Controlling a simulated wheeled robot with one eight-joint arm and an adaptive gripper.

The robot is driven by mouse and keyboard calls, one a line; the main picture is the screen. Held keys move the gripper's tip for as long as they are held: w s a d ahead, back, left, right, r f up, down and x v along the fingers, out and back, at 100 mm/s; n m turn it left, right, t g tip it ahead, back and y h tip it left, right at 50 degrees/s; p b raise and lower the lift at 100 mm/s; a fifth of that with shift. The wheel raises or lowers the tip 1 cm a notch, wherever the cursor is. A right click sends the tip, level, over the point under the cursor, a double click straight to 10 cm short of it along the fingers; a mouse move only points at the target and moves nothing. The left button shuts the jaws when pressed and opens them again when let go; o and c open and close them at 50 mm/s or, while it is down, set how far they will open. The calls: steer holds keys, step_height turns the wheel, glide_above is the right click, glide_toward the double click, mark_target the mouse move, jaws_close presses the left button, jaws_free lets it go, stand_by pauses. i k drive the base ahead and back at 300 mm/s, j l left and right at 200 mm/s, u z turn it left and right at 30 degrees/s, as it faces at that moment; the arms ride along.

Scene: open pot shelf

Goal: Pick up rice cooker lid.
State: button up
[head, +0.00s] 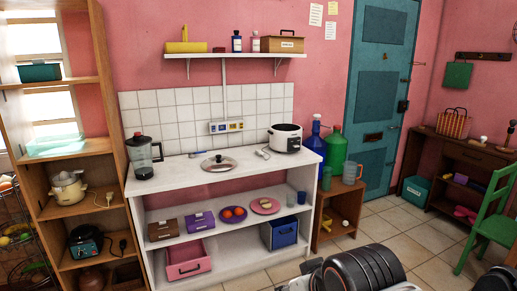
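A round glass lid (218,163) with a dark knob lies flat on the white counter, left of the rice cooker. The rice cooker (285,138) is white, has a dark control panel and stands with its top open at the right end of the counter. Dark, rounded parts of my own arm show at the bottom edge, right of centre, well apart from the lid. My gripper's fingers do not show.
The white counter (165,178) holds a blender (144,155) at its left end and small utensils between lid and cooker. A wall shelf (235,55) hangs above. Blue (316,138) and green (336,150) bottles stand right of the counter. Tiled floor is clear before the door.

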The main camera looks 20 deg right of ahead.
mark_target(219, 163)
steer(key=i+j+z, duration=0.15)
steer(key=i+j, duration=0.15)
steer(key=i, duration=0.2)
steer(key=i+j+z, duration=0.2)
steer(key=i+j, duration=0.15)
steer(key=i+j+z, duration=0.15)
steer(key=i+j, duration=0.3)
steer(key=i+j+z, duration=0.15)
steer(key=i+j, duration=0.35)
steer(key=i+j+z, duration=0.2)
steer(key=i+j, duration=0.25)
steer(key=i+j+z, duration=0.15)
steer(key=i+j, duration=0.2)
steer(key=j, duration=0.35)
